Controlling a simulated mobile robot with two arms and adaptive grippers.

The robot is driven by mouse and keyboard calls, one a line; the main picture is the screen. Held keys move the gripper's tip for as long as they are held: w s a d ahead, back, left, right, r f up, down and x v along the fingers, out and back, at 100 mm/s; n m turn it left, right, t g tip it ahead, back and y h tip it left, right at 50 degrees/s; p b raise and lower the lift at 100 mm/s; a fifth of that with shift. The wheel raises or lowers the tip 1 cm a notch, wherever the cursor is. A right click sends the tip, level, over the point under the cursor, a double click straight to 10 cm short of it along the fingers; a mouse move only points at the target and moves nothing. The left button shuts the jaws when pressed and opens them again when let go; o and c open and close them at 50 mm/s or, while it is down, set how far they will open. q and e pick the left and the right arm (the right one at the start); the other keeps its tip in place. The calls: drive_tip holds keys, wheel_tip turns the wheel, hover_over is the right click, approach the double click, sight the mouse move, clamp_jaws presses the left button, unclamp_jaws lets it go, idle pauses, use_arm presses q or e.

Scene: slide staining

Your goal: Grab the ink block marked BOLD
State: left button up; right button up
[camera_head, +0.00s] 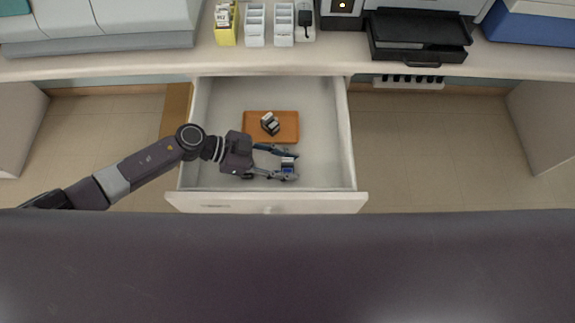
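Dark blocks with white labels (270,124) stand close together on an orange-brown tray (288,118) farther back in the drawer. Their markings are also unreadable. My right gripper is out of view.
The pulled-out drawer (335,118) has raised walls and a front panel (320,203). Its right side is clear. On the counter behind stand a yellow box (226,36), white racks (255,35), and a black tray (420,40).

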use_arm(q)
drive_tip(key=c, duration=0.5)
drive_tip(key=shift+r, duration=0.1)
